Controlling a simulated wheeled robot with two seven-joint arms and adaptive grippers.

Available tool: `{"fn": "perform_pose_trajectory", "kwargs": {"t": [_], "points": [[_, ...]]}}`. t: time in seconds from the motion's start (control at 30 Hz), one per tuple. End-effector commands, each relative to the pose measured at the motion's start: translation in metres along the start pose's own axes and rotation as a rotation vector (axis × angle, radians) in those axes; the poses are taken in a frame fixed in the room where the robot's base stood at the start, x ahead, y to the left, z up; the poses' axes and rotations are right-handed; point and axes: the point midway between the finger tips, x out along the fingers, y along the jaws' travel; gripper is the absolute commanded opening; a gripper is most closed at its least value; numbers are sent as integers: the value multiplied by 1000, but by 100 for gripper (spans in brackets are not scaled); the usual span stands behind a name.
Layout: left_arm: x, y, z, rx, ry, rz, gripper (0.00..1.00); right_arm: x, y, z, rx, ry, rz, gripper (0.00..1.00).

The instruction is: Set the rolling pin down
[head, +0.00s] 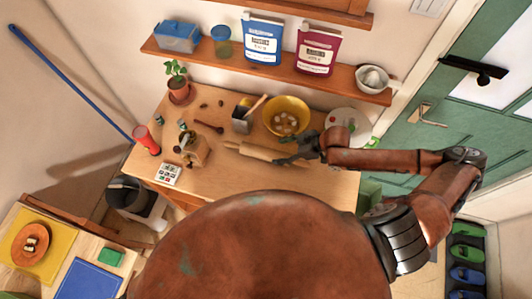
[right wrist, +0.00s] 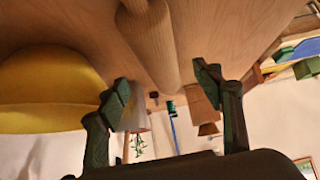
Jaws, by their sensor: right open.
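The pale wooden rolling pin (head: 258,152) lies on the wooden table (head: 225,178) in the head view, in front of the yellow bowl. My right gripper (head: 284,150) is at the right end of the pin, with its fingers open. In the right wrist view the rolling pin (right wrist: 152,45) shows against the wood surface, beyond and roughly between the spread fingertips of my right gripper (right wrist: 164,82). I see a gap between the fingers and the pin's body there. Whether a finger touches the handle cannot be told. My left gripper is not in view.
The yellow bowl (head: 300,104) stands just behind the pin, holding several pale round things. A grey utensil holder (head: 241,125), a wooden grinder (head: 194,151) and a red cup (head: 147,141) stand further left. A plate (head: 342,117) is at the right. Bare table lies in front of the pin.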

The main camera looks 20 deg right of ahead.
Motion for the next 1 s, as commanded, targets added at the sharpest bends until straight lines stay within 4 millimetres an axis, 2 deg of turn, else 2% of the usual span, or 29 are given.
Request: {"fn": "perform_pose_trajectory", "kwargs": {"t": [0.13,0.43,0.7,1.0], "points": [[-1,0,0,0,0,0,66,6,3,0,8,18,0,60],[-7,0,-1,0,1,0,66,35,1,-1,8,17,-1,60],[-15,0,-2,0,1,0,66,70,0,-1,6,17,0,60],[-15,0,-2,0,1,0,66,77,0,0,5,15,1,60]]}}
